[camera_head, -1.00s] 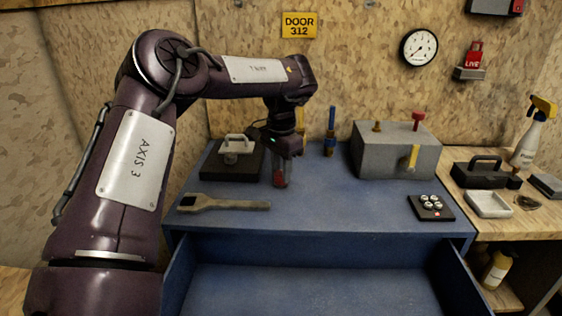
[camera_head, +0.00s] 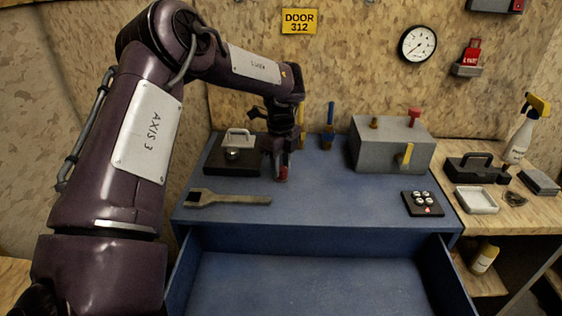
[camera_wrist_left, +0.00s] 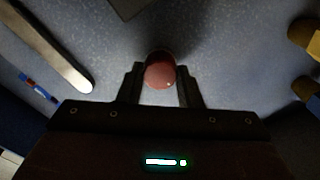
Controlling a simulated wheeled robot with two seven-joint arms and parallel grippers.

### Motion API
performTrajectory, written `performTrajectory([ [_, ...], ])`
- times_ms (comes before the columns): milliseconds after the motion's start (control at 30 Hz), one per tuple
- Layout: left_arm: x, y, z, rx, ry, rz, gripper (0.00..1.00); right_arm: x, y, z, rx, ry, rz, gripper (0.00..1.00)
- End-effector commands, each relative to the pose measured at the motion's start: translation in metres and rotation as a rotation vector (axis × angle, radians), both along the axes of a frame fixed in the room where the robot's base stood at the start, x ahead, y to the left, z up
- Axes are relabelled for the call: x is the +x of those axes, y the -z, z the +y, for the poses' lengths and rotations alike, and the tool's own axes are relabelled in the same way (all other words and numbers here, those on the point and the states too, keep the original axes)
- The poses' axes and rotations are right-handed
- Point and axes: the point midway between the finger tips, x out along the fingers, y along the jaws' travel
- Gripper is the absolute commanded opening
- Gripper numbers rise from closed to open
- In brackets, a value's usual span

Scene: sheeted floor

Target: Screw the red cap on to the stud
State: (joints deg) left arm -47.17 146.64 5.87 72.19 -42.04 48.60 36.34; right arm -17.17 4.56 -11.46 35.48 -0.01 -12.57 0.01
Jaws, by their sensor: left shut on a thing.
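The red cap (camera_head: 284,174) is low over the blue bench top, between the fingertips of my left gripper (camera_head: 282,166). In the left wrist view the cap (camera_wrist_left: 160,73) shows as a round red top, with a finger of the left gripper (camera_wrist_left: 160,90) on each side. The left gripper is shut on it and points down. No stud can be made out; anything under the cap is hidden by the cap and fingers. My right gripper is not in view.
A grey box (camera_head: 377,150) with a red knob and yellow lever stands right. A black button pad (camera_head: 422,203) lies front right. A drawer (camera_head: 320,285) stands open in front.

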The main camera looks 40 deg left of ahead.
Motion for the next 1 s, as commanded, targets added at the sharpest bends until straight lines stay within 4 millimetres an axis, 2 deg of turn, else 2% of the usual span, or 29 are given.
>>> performTrajectory([
  [133, 0.000, 0.000, -0.001, -0.002, 0.000, 0.002, 0.04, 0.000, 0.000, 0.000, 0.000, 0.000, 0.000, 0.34],
  [167, 0.000, 0.000, -0.001, -0.002, -0.001, 0.002, 0.33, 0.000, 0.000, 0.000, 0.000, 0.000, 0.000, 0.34],
  [300, 0.000, 0.000, -0.001, -0.002, -0.002, 0.001, 0.51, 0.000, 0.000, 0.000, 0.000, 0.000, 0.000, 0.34],
  [367, 0.000, 0.000, -0.001, -0.002, -0.003, 0.001, 0.57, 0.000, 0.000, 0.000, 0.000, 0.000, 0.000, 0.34],
  [533, 0.000, 0.000, -0.001, -0.001, -0.004, 0.001, 0.57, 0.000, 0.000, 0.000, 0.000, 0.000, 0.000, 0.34],
  [600, 0.000, 0.000, -0.001, -0.001, -0.004, 0.001, 0.50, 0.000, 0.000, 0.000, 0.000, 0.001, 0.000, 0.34],
  [867, 0.000, 0.001, -0.001, -0.001, -0.012, 0.001, 0.50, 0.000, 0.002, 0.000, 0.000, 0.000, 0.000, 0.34],
  [1000, 0.001, 0.007, -0.001, -0.003, -0.182, -0.003, 0.50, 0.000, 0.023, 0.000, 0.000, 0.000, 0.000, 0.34],
])
